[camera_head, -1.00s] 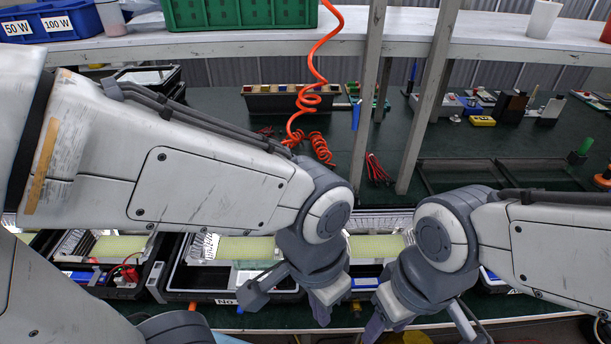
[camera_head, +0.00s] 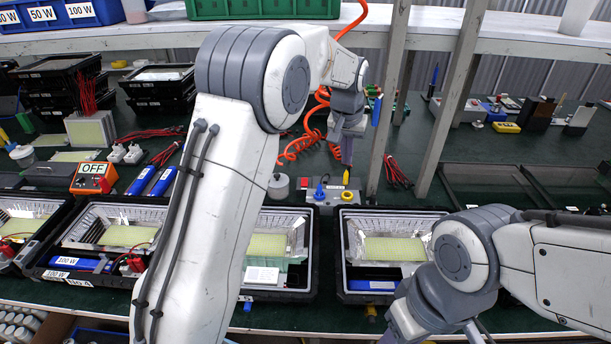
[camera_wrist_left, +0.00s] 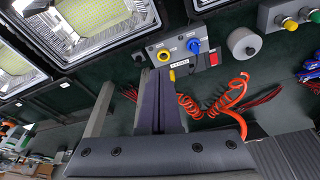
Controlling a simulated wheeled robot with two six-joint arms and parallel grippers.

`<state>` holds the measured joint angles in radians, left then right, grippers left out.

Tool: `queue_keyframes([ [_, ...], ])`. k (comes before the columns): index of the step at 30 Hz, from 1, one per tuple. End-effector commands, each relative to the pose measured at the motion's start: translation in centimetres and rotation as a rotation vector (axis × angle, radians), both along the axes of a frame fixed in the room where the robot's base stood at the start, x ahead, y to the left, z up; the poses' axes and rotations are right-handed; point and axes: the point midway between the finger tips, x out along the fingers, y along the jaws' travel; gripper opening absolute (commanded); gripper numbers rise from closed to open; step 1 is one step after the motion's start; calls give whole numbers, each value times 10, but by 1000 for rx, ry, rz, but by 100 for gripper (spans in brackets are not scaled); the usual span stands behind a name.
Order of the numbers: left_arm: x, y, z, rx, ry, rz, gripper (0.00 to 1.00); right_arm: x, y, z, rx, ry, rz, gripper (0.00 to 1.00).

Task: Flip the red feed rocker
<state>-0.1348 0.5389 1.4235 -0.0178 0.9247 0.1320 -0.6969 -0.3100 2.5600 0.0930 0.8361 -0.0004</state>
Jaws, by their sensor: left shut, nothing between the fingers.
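The red feed rocker (camera_wrist_left: 213,58) sits at one end of a small grey control box (camera_wrist_left: 185,47), beside a blue knob (camera_wrist_left: 193,46) and a yellow ring (camera_wrist_left: 163,55). In the head view the box (camera_head: 334,195) stands behind the black housings, with the rocker (camera_head: 304,183) small at its left end. My left gripper (camera_head: 347,162) points down over the right part of the box. In the wrist view its fingers (camera_wrist_left: 166,76) are shut and empty, near the yellow ring's side, apart from the rocker. My right gripper is low at the right; its fingertips are cut off.
Black floodlight housings (camera_head: 343,285) line the bench front. A grey round part (camera_head: 278,187) is left of the control box. A coiled orange hose (camera_head: 300,146) hangs behind, near a shelf post (camera_head: 392,110).

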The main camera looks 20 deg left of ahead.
Motion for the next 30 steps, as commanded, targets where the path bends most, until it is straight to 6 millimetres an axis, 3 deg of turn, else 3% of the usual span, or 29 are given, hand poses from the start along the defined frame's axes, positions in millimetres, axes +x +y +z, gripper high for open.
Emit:
queue_keyframes([
  [1, 27, 28, -19, 5, -13, 59, 0, 0, 0, -9, 0, 0, 0, 50],
  [3, 55, 61, -34, 10, -35, 123, 0, 0, 0, -14, 0, 0, 0, 50],
  [6, 84, 102, -51, 18, -61, 200, 0, 0, 0, -19, 0, 0, 0, 50],
  [9, 100, 134, -64, 25, -78, 253, 0, 0, 0, -22, 0, 0, 0, 50],
  [12, 108, 152, -71, 29, -91, 284, 0, 0, 0, -23, 0, 0, 0, 50],
  [25, 111, 159, -73, 30, -96, 295, 0, 0, 0, -23, 0, 0, 0, 50],
  [30, 116, 160, -87, 30, -94, 295, 0, 0, 0, -21, 0, 0, 0, 50],
])
